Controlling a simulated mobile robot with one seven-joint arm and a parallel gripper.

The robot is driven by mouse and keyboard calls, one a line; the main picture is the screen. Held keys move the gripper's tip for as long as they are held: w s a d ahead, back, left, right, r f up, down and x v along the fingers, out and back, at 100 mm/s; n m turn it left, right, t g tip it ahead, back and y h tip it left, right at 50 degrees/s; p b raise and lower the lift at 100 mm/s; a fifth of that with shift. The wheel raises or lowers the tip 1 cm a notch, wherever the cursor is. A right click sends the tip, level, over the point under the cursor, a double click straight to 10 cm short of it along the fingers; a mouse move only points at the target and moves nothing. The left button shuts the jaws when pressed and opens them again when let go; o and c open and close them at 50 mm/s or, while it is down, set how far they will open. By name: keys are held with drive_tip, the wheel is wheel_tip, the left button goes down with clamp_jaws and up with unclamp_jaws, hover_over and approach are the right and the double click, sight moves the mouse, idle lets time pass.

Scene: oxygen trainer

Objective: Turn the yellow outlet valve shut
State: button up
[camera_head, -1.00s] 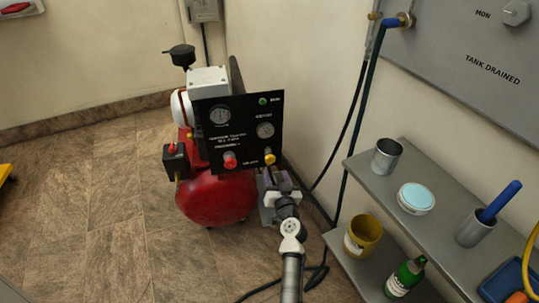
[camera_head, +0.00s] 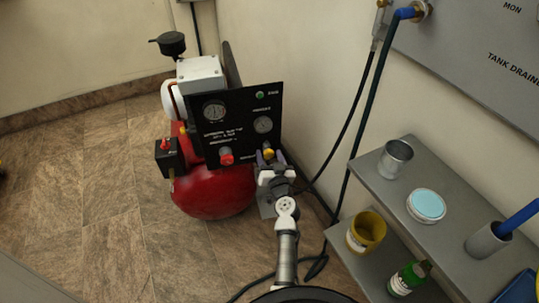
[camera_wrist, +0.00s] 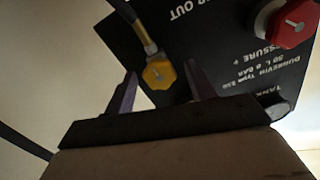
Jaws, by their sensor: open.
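The yellow outlet valve (camera_head: 268,155) sits low on the right of the black panel of the red compressor. In the wrist view the yellow valve (camera_wrist: 159,73) is a faceted knob with a hose fitting above it. My gripper (camera_head: 272,160) is at the panel's lower right. In the wrist view my gripper (camera_wrist: 160,85) is open, with one purple finger on each side of the yellow knob. Gaps show between the knob and both fingers. I cannot tell how far the fingertips reach along the knob.
A red knob (camera_wrist: 291,22) is on the same panel, also visible in the head view (camera_head: 226,157). The red tank (camera_head: 212,192) is below. A grey shelf (camera_head: 433,239) with cups and a green bottle (camera_head: 408,277) stands at the right. Hoses hang along the wall.

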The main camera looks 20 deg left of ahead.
drive_tip(key=shift+c, duration=0.4)
drive_tip(key=c, duration=0.9)
